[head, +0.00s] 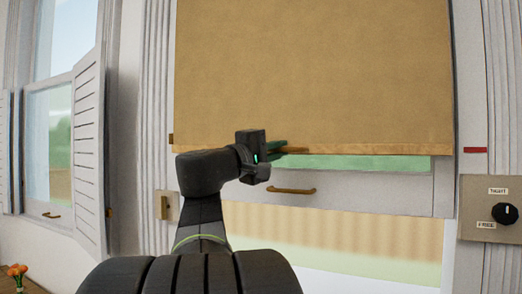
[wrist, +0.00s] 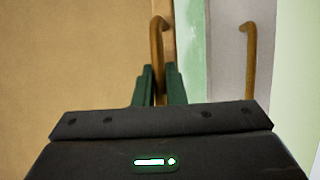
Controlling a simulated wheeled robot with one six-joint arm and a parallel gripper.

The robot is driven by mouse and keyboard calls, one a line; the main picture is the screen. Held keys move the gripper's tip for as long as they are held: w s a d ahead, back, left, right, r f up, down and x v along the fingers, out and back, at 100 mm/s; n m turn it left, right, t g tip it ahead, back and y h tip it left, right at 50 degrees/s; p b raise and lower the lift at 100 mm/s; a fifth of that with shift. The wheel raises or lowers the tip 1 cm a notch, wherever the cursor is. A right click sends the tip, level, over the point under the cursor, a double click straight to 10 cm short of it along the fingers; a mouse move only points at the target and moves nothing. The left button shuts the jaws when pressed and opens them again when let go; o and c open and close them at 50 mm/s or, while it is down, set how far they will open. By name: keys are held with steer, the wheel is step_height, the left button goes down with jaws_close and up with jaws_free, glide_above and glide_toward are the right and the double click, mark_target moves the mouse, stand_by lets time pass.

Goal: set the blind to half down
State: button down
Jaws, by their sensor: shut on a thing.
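The tan blind (head: 310,75) hangs over the upper part of the window, its hem (head: 380,149) roughly level with a red mark (head: 475,150) on the right frame. Below the hem, a strip of green and the white sash show. My gripper (head: 279,147) is at the hem, left of its middle, shut on the blind's wooden pull (head: 296,150). In the wrist view, the green fingers of my gripper (wrist: 160,85) close on both sides of this curved pull (wrist: 157,45). The blind's cloth (wrist: 70,60) fills the left of that view.
A brass sash handle (head: 291,190) sits just below my gripper and also shows in the wrist view (wrist: 249,60). A panel with a black knob (head: 505,214) is at the right. A louvred shutter (head: 89,150) stands open at the left, above orange flowers (head: 17,272).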

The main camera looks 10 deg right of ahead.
steer(key=c, duration=1.5)
jaws_free()
steer(key=p+v, duration=0.1)
steer(key=v, duration=1.3)
steer(key=shift+d, duration=0.15)
steer(key=b+x, duration=0.1)
steer(key=x, duration=1.2)
steer(key=shift+w+d+r, duration=0.1)
steer(key=shift+w+d, duration=0.15)
